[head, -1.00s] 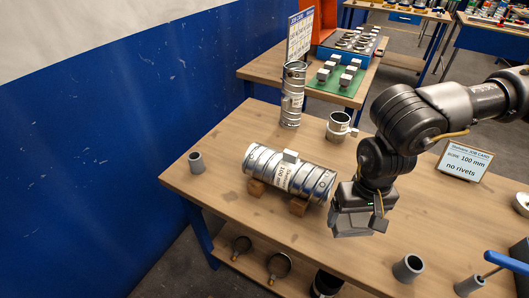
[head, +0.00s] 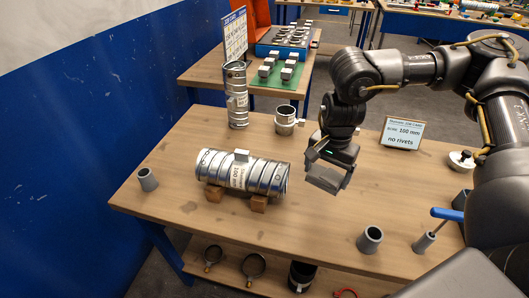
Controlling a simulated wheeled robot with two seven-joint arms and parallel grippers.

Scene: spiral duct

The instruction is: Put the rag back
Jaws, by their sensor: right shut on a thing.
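My right gripper (head: 327,178) comes in from the right and hangs above the bench, to the right of the lying spiral duct. It is shut on a grey piece (head: 324,180) that looks like the rag; its outline is hard to tell from the fingers. It is held clear of the wooden bench top (head: 300,228). No other rag shows. My left gripper is not in view.
A spiral duct (head: 270,178) lies on wooden blocks. A standing duct (head: 236,95), a metal collar (head: 286,120), grey cups (head: 147,179) (head: 370,240), a blue-handled tool (head: 447,214) and a job card (head: 402,133) stand around. The bench's middle is clear.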

